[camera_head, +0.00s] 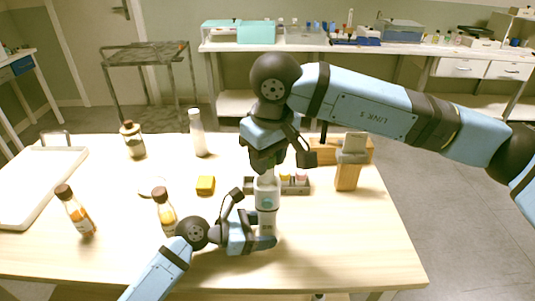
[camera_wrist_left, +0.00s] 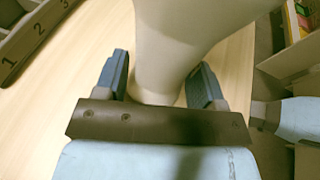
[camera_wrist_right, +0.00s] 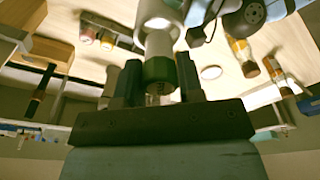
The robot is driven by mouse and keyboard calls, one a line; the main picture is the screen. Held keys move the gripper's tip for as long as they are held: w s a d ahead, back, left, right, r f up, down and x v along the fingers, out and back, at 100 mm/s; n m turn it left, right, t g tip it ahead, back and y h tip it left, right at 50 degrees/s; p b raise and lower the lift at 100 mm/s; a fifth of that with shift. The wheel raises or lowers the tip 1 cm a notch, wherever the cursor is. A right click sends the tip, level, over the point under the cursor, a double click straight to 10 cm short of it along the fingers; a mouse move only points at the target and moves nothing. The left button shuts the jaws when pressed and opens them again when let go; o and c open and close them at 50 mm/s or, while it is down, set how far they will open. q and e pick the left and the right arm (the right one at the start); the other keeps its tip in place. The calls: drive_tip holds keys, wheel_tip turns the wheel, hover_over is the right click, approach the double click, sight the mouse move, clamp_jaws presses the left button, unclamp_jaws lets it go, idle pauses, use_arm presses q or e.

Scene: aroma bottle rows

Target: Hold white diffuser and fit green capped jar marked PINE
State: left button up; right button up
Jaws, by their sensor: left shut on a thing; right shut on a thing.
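The white diffuser (camera_head: 267,203) stands upright near the front middle of the table. My left gripper (camera_head: 265,240) is shut around its lower body; in the left wrist view the pale diffuser body (camera_wrist_left: 180,40) fills the space between the fingers. My right gripper (camera_head: 267,167) is directly above the diffuser, pointing down. In the right wrist view it is shut on the green capped jar (camera_wrist_right: 158,70), lined up with the diffuser's top (camera_wrist_right: 160,18). Whether jar and diffuser touch is unclear.
A numbered rack (camera_head: 300,187) with small jars stands behind the diffuser. A white tray (camera_head: 35,190) lies at left. The right front is clear.

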drive_tip(key=shift+f, duration=1.6)
drive_tip(key=o, duration=1)
drive_tip(key=shift+r, duration=0.15)
drive_tip(key=shift+r, duration=3.4)
use_arm(q)
drive_tip(key=o, duration=0.8)
